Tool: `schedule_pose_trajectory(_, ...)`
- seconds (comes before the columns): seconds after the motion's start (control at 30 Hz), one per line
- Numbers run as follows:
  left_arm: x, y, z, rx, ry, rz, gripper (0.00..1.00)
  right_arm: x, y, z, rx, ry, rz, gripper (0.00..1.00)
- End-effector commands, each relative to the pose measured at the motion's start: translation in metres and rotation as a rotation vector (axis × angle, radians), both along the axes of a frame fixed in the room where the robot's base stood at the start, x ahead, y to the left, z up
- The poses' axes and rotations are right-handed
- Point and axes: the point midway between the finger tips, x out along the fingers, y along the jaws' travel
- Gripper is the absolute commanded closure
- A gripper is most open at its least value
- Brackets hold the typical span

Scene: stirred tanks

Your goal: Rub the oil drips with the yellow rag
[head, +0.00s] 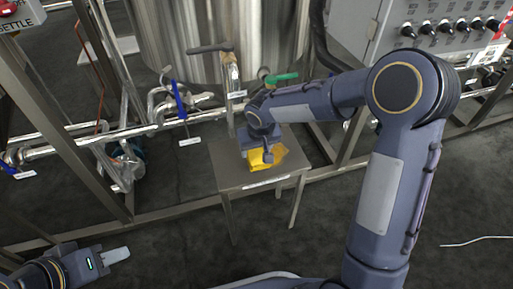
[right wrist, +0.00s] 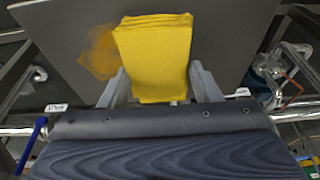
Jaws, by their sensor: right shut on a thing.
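The yellow rag (head: 264,158) is on or just above the top of a small grey metal stand (head: 225,173). In the right wrist view the folded rag (right wrist: 155,50) sits between the two fingers of my right gripper (right wrist: 158,88), which is shut on it. An orange-brown oil stain (right wrist: 100,52) shows on the grey plate just left of the rag in that view. The part of the plate under the rag is hidden. My left gripper (head: 115,256) is low at the left of the head view, away from the stand; its finger gap is not clear.
A large steel tank (head: 190,50) stands behind the stand. Pipes with blue-handled valves (head: 179,99) and a green-handled valve (head: 282,78) run close behind it. A control panel (head: 430,25) with black knobs is at the upper right. Frame posts flank the stand; dark floor lies in front.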

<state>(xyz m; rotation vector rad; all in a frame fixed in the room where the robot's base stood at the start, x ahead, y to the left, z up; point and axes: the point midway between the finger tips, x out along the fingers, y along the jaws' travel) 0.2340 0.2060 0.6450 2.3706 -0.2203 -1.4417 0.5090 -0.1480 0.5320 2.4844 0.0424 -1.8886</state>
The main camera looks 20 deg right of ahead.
Motion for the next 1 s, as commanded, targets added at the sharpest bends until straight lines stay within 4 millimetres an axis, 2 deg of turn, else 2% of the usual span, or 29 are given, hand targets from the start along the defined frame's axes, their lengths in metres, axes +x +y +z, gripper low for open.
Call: schedule_pose_trajectory(1.0, 0.000, 0.000, -0.016, 0.000, 0.000, 0.000, 0.64, 0.000, 0.000, -0.018, 0.000, 0.000, 0.000, 0.61)
